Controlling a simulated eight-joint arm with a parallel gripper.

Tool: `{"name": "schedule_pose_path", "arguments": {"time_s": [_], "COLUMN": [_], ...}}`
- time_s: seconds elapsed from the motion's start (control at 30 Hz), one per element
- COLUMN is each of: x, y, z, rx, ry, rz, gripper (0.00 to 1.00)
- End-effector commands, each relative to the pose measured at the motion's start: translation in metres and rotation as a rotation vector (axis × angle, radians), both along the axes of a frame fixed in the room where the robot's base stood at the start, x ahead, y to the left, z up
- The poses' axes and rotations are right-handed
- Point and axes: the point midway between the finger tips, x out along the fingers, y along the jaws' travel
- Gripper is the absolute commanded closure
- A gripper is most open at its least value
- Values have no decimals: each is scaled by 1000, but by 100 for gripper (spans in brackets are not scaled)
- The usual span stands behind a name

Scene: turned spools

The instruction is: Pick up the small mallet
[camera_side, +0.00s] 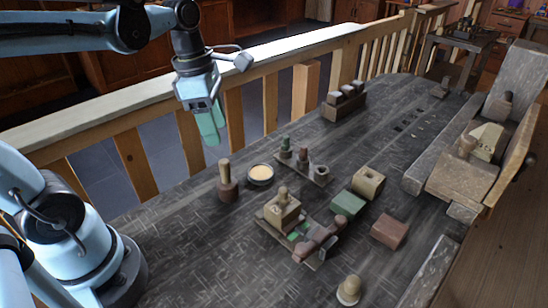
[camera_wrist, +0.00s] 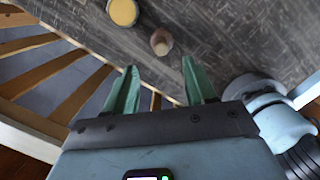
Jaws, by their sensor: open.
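What looks like the small mallet (camera_side: 227,183) stands upright on the dark table in the side view, a thick brown head below and a thin, lighter handle pointing up. It is just left of a round dish with pale yellow contents (camera_side: 261,174). In the wrist view the mallet (camera_wrist: 161,42) shows beyond the fingertips, near the dish (camera_wrist: 123,11). My gripper (camera_side: 211,128) hangs above and slightly left of the mallet, clear of it. Its green fingers are apart with nothing between them, as the wrist view also shows (camera_wrist: 160,66).
Right of the dish is a small rack of pegs (camera_side: 303,164). Wooden blocks, a green block (camera_side: 348,204) and a reddish block (camera_side: 389,231) lie further right. A wooden railing (camera_side: 235,118) runs behind the table. Table left of the mallet is clear.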

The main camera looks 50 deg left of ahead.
Motion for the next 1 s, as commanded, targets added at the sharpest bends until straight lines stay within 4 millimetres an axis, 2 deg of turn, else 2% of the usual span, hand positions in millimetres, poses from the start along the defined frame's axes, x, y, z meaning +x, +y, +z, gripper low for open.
{"name": "schedule_pose_path", "arguments": {"time_s": [0.5,0.83,1.0], "x": [6,6,5], "y": [-5,-6,-6], "z": [-57,-72,-90], "rx": [0,0,-1], "ry": [0,0,1], "rz": [6,6,6], "gripper": [45,45,45]}}
